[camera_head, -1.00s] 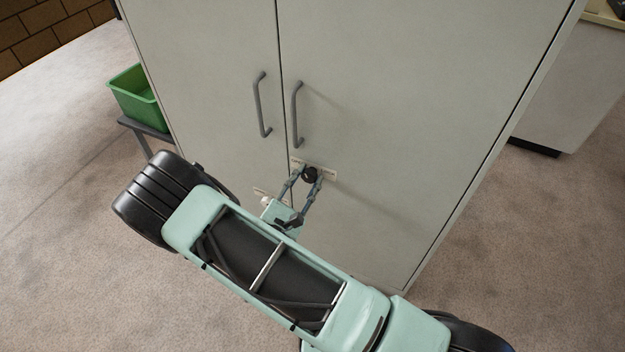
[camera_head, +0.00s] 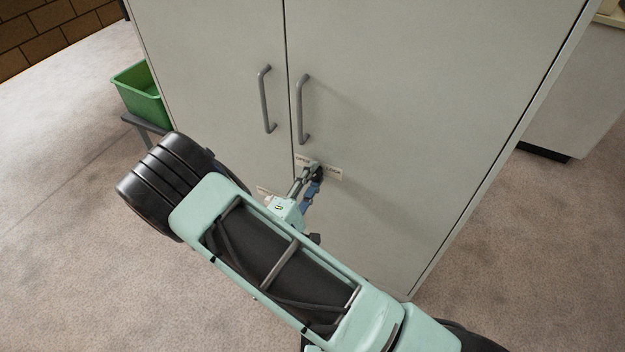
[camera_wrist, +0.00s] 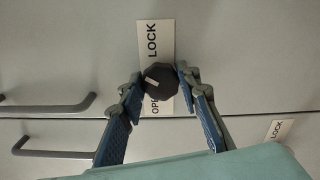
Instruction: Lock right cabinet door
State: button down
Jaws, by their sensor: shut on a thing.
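The grey cabinet's right door (camera_head: 420,90) is closed flush beside the left door (camera_head: 210,60). A dark faceted knob (camera_head: 317,173) sits low on the right door near the seam. Its label reads OPEN on the left (camera_head: 303,159) and LOCK on the right (camera_head: 334,173). My gripper (camera_head: 314,176) is shut on the knob. In the wrist view, my gripper's two blue-padded fingers (camera_wrist: 157,88) touch opposite sides of the knob (camera_wrist: 160,91). The wrist view is turned, with LOCK above the knob and OPEN below. The pale pointer mark lies near sideways there, tilting slightly up toward its left end.
Grey bar handles stand out above the knob on the left door (camera_head: 264,100) and right door (camera_head: 299,110). The left door has another label (camera_wrist: 280,129). A green bin (camera_head: 140,92) stands left of the cabinet. Carpet (camera_head: 520,260) is clear to the right.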

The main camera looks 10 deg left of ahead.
jog(key=shift+f+m+b, duration=0.1)
jog(key=shift+m+b, duration=0.4)
jog(key=shift+m, duration=0.8)
jog(key=c, duration=1.4)
grip_release()
jog(key=shift+s, duration=0.1)
jog(key=v, duration=1.2)
